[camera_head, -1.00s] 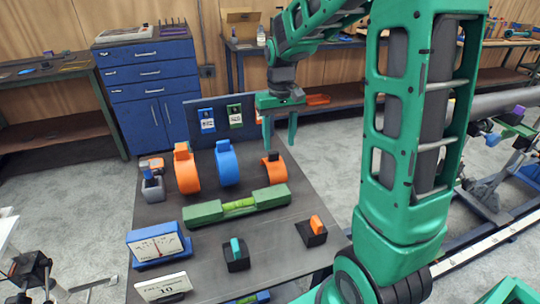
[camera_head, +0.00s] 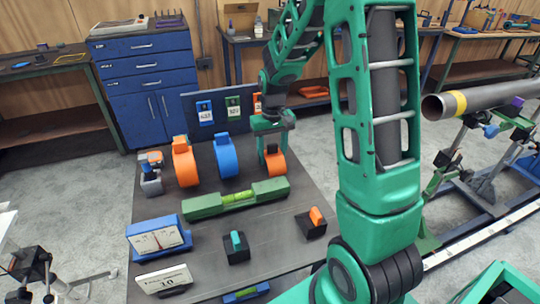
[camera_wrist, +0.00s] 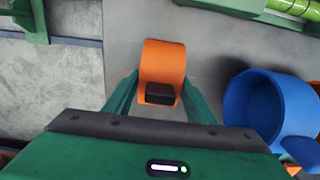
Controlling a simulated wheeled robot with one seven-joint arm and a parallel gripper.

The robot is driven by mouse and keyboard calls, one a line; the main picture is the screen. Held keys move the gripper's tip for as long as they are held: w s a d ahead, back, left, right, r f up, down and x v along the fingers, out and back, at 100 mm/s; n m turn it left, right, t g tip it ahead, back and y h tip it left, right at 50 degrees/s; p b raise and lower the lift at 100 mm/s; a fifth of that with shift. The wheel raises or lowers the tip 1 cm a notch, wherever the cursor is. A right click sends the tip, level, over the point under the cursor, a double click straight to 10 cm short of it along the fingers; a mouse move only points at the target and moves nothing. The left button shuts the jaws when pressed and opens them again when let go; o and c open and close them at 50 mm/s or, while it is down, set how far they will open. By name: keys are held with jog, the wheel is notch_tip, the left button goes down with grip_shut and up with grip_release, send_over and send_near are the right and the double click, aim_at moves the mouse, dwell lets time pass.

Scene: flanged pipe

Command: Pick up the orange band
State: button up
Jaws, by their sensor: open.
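One orange band (camera_head: 275,163) stands at the right end of the row of bands on the dark table. It is a short ring with a black block on it, and it also shows in the wrist view (camera_wrist: 162,62). My gripper (camera_head: 271,150) is over this band, pointing down. In the wrist view my gripper (camera_wrist: 159,95) is open, with one green finger on each side of the band near the black block. I cannot tell if the fingers touch it. A larger orange band (camera_head: 186,166) with an orange block stands at the left of the row.
A blue band (camera_head: 227,160) stands between the orange bands, close beside my gripper in the wrist view (camera_wrist: 236,108). A green level (camera_head: 236,199) lies in front. A blue gauge (camera_head: 157,240) and small dark blocks sit nearer. A grey pipe (camera_head: 490,98) rests on stands at right.

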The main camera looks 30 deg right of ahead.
jog(key=shift+f, duration=0.6)
jog(key=c, duration=0.7)
jog(key=shift+r, duration=0.15)
